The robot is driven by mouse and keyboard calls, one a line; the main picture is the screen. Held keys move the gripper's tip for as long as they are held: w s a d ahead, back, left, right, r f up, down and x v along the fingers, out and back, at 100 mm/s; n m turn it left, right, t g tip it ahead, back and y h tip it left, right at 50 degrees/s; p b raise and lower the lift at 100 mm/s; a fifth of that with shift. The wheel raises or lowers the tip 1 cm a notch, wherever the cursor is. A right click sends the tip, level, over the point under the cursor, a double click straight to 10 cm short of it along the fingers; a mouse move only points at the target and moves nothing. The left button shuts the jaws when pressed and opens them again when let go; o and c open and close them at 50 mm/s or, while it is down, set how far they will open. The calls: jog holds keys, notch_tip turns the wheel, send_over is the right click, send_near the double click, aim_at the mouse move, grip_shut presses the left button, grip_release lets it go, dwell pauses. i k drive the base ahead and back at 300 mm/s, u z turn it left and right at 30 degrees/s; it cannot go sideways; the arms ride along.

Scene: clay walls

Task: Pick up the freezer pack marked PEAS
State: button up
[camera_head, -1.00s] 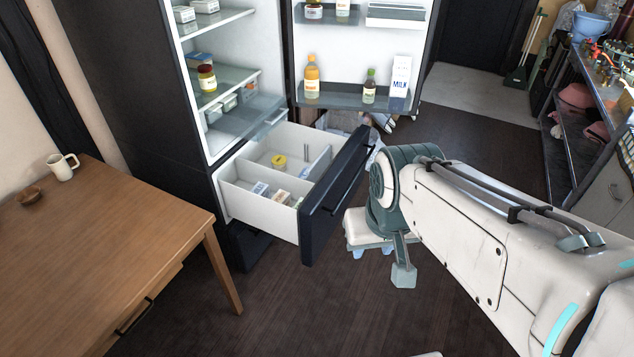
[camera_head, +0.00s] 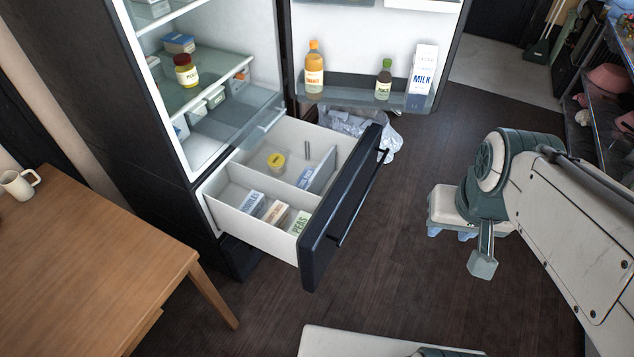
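The pack marked PEAS (camera_head: 300,222), white with green lettering, stands in the pulled-out freezer drawer (camera_head: 250,228). It is in the near-left compartment, close to the dark drawer front, and its lower part is hidden. My gripper (camera_head: 451,235) hangs to the right of the drawer, over the floor and well apart from the pack. Its two blue fingertips show with a gap between them and nothing in it. Part of the gripper is hidden behind my wrist.
Other packs (camera_head: 252,203) stand beside PEAS. A divider (camera_head: 290,190) separates them from a yellow-lidded tub (camera_head: 276,161) and a blue-lettered pack (camera_head: 305,178). The open fridge door (camera_head: 375,101) holds bottles above the drawer. A wooden table (camera_head: 90,265) is at left. Floor right of the drawer is clear.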

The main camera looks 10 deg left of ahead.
aim_at(302, 219)
jog(key=u, duration=0.5)
jog(key=i, duration=0.85)
jog(key=u, duration=0.75)
